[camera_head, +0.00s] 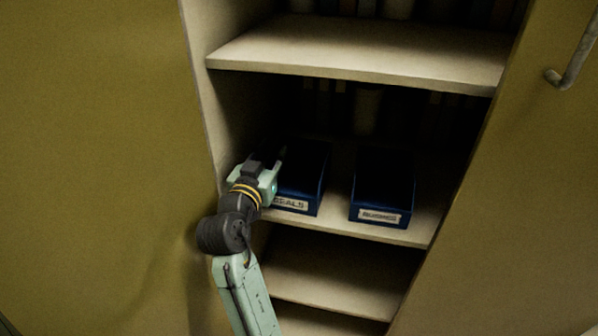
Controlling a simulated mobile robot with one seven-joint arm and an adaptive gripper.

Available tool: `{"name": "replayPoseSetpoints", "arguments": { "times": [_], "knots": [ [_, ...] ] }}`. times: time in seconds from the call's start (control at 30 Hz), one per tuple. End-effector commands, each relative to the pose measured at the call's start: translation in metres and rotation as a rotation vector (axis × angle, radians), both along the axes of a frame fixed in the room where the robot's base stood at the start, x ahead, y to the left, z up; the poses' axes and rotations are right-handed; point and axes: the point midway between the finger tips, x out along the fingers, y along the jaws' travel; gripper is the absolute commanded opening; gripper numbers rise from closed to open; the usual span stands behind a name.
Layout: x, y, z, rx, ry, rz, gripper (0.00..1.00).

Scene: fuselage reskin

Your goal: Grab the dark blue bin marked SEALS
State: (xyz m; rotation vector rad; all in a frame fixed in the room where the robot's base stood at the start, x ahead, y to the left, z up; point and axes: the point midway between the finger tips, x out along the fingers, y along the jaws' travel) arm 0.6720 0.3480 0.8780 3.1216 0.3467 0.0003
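The dark blue bin marked SEALS (308,182) stands on the middle shelf, left of a second dark blue bin. Its pale front label (291,204) is partly covered by my gripper, but "EALS" can be made out. My gripper (271,156) is at the left side of this bin and overlaps its left edge in the view. The fingers point into the cabinet. The dark interior hides where they end, so I cannot tell whether they touch the bin or how wide they are spread.
The second dark blue bin (383,187) has a pale label, hard to read. An upper shelf (350,62) hangs above, and a lower shelf (345,275) lies below. The cabinet's left side wall is close to my arm. A yellow door with a handle (575,60) is at right.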

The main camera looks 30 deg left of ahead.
Motion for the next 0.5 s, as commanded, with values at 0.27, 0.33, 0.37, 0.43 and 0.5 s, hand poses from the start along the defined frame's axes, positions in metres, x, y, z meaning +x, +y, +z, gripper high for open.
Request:
{"name": "replayPoseSetpoints", "arguments": {
  "times": [0.27, 0.33, 0.37, 0.43, 0.5],
  "knots": [
    [0.0104, 0.0025, -0.0006, 0.001, 0.000, 0.001, 0.27],
    [0.0103, 0.0025, -0.0006, 0.001, 0.000, 0.001, 0.27],
    [0.0103, 0.0025, -0.0006, 0.001, 0.000, 0.001, 0.25],
    [0.0102, 0.0025, -0.0007, 0.001, 0.000, 0.001, 0.21],
    [0.0101, 0.0025, -0.0006, 0.001, 0.000, 0.001, 0.16]
  ]
}}
